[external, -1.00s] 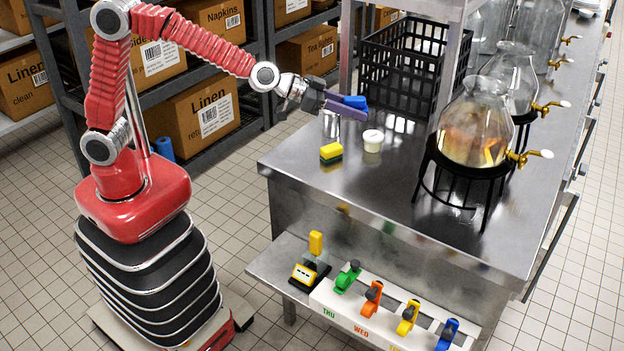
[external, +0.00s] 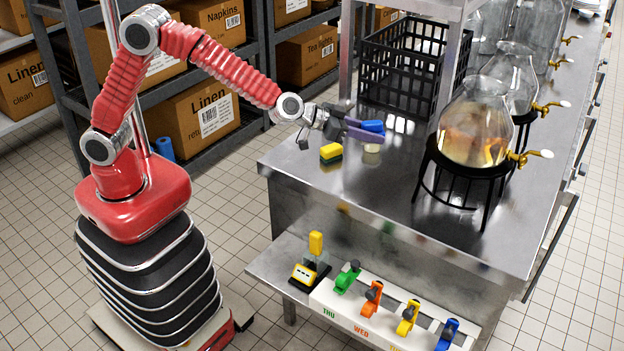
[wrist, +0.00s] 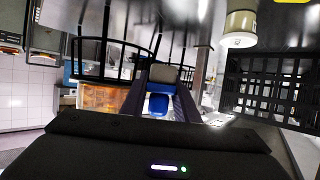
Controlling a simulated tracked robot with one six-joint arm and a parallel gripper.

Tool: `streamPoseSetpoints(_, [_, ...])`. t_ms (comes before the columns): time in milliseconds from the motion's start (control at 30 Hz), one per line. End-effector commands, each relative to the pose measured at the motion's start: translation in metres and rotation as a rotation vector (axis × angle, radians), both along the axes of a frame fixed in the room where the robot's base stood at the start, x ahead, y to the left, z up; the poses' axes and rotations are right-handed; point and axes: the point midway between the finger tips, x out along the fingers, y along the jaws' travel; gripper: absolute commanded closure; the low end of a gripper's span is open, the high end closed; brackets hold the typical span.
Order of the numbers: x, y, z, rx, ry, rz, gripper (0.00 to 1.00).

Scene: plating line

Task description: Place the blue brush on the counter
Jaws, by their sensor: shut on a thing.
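The blue brush (external: 373,126) is held in my gripper (external: 366,132), above the steel counter (external: 330,185). In the wrist view the blue brush (wrist: 158,104) sits between the two dark fingers of my gripper (wrist: 160,95), with a grey part beyond the blue. In the external view the brush and fingers partly cover a small white tub (external: 371,147). A gap between the brush and the counter top is hard to measure here.
A black crate (external: 405,65) stands behind. Glass dispensers on black stands (external: 472,135) are to the right. The front middle of the counter is clear.

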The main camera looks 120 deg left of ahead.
Motion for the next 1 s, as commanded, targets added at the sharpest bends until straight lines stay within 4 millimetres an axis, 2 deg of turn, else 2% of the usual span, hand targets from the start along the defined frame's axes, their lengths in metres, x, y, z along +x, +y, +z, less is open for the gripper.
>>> streamPoseSetpoints(100, [0.0, 0.0, -0.017, 0.0, 0.003, 0.0, 0.95])
streamPoseSetpoints(200, [0.0, 0.0, -0.023, 0.001, 0.001, 0.0, 0.95])
streamPoseSetpoints(667, [0.0, 0.0, -0.03, -0.001, 0.002, 0.0, 0.95])
streamPoseSetpoints(1000, [0.0, 0.0, -0.08, -0.001, 0.003, -0.002, 0.95])
